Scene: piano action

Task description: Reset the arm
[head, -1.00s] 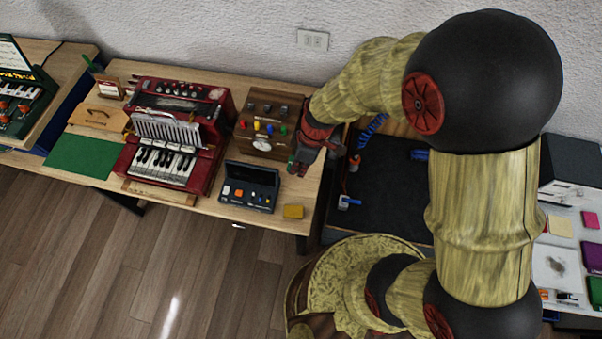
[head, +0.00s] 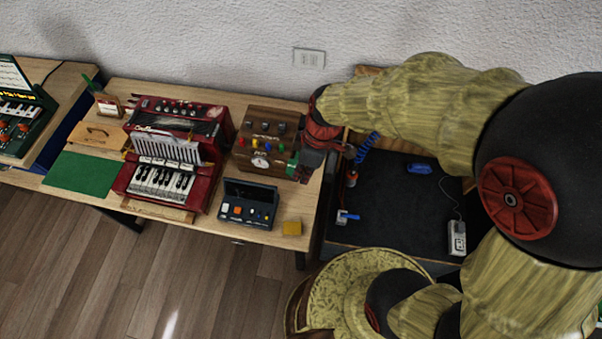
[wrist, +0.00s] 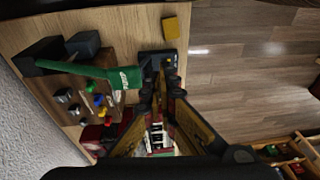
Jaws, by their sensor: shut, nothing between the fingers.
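My gripper (head: 303,172) is at the right end of the wooden table, beside the brown box with coloured knobs (head: 262,145). In the head view my gripper's fingers are small and partly hidden by the wrist. In the wrist view the fingers (wrist: 160,80) run up the middle of the picture and come together at their tips, with nothing held. The knob box also shows in the wrist view (wrist: 97,85), left of the fingers. My arm reaches from the right side of the head view across to the table.
The red accordion-like instrument (head: 170,180), a dark button box (head: 248,203) and a yellow block (head: 292,228) sit on the table (head: 215,228). A green mat (head: 82,173) lies at left. A dark bench (head: 390,215) with blue items stands at right. The wall is close behind.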

